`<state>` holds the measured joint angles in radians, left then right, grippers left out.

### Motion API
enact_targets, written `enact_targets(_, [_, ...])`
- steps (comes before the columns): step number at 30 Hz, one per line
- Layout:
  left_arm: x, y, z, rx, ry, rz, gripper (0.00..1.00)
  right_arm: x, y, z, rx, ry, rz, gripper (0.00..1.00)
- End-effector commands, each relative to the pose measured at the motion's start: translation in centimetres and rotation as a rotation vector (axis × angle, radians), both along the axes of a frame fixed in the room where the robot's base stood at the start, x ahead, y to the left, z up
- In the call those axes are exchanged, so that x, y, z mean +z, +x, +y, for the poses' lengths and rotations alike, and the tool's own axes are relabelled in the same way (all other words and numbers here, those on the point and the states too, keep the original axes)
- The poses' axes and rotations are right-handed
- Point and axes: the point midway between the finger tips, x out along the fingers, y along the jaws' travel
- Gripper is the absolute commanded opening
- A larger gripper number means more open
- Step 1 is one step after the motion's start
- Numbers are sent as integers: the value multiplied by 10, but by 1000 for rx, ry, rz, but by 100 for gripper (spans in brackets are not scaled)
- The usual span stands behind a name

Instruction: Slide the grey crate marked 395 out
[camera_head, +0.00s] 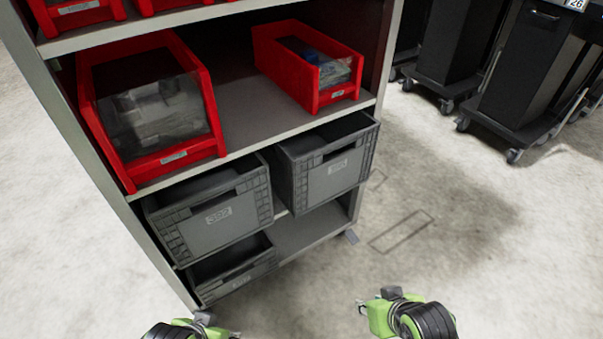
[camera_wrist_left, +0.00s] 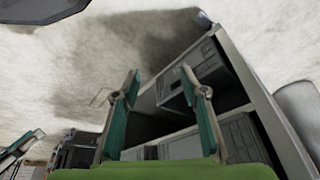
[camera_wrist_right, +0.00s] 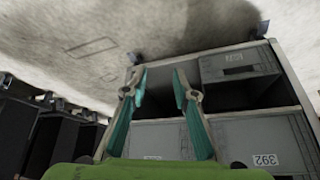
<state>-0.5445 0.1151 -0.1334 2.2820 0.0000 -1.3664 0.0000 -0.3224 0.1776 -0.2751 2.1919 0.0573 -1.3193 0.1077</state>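Three grey crates stand in the lower part of a shelf unit. The left crate on the middle shelf (camera_head: 222,225) has a label that looks like 392. The crate to its right (camera_head: 330,178) juts out a little from the shelf; its label is too small to read surely. A lower crate (camera_head: 240,278) sits beneath the left one, its label unclear. I cannot tell which one is marked 395. My left gripper (camera_wrist_left: 161,82) and right gripper (camera_wrist_right: 159,78) are both open and empty, fingers apart. Both are in front of the shelf, apart from the crates.
Red bins (camera_head: 150,105) stand on the shelf above, one with bagged parts (camera_head: 310,70). Black wheeled carts (camera_head: 530,70) stand at the upper right. The floor (camera_head: 480,230) right of the shelf is clear. The bottom shelf is empty at the right (camera_head: 310,230).

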Motion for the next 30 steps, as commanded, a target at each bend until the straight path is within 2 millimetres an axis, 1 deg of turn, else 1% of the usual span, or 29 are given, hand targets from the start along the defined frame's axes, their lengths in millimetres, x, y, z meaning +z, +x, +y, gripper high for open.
enact_targets(1, [3, 3, -1, -1, -5, -32, 40, 14, 24, 16, 29, 24, -72, 26])
enact_targets(3, [15, 7, -2, -3, -11, -63, 40, 38, 47, 36, 60, 60, -140, 26])
enact_targets(9, [38, 21, -7, -8, -26, -144, 40, 94, 99, 89, 151, 141, -298, 26])
enact_targets(15, [51, 35, -12, -13, -41, -218, 40, 139, 140, 130, 232, 196, -417, 26])
enact_targets(21, [63, 50, -17, -18, -57, -289, 40, 178, 176, 159, 300, 228, -511, 26])
enact_targets(24, [69, 58, -19, -21, -64, -323, 40, 195, 193, 167, 327, 237, -549, 26])
enact_targets(30, [78, 69, -23, -24, -76, -377, 40, 221, 220, 174, 354, 246, -599, 26])
